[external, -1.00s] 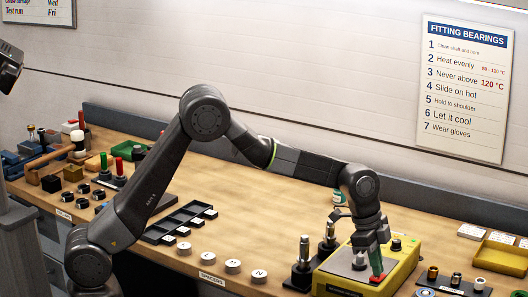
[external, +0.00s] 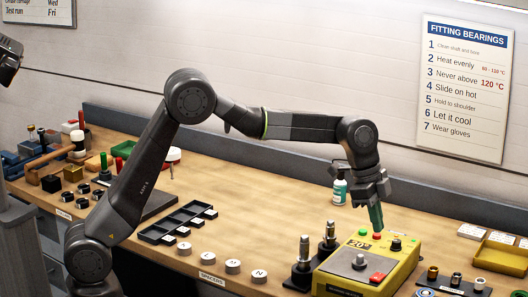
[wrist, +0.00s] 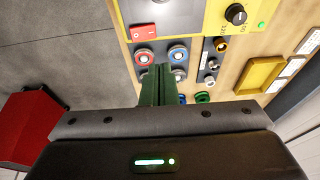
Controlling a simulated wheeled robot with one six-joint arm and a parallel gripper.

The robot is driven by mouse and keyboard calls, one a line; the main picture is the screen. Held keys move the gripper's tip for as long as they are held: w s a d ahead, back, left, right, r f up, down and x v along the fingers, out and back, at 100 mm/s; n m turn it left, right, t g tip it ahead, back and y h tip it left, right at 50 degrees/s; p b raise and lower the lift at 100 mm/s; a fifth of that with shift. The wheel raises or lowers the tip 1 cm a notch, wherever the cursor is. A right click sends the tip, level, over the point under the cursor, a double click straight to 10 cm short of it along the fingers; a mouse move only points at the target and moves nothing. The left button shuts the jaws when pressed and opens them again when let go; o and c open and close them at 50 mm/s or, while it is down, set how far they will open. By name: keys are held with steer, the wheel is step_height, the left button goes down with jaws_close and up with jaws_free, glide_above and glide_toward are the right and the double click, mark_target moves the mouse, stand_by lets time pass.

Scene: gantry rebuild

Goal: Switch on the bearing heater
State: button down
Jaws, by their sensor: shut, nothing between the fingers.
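The bearing heater (external: 400,270) is a yellow box at the lower right of the external view. It has a red rocker switch (external: 377,278), a black knob (external: 396,245) and a display (external: 357,244) that seems to read 20°. A green light shows on it. In the wrist view the red switch (wrist: 143,30), knob (wrist: 236,14) and glowing green light (wrist: 262,25) show at the top. My gripper (external: 376,228) is shut and empty, with green fingers pointing down above the heater's back part, apart from the switch. The fingers also show in the wrist view (wrist: 157,85).
Two dark posts (external: 303,252) with metal tops stand left of the heater. A green-labelled bottle (external: 339,190) stands behind it. Bearings and fittings (external: 455,281) and a yellow tray (external: 502,257) lie to the right.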

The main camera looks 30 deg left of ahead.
steer(key=r, duration=0.2)
steer(key=a+r, duration=0.1)
steer(key=shift+w, duration=0.35)
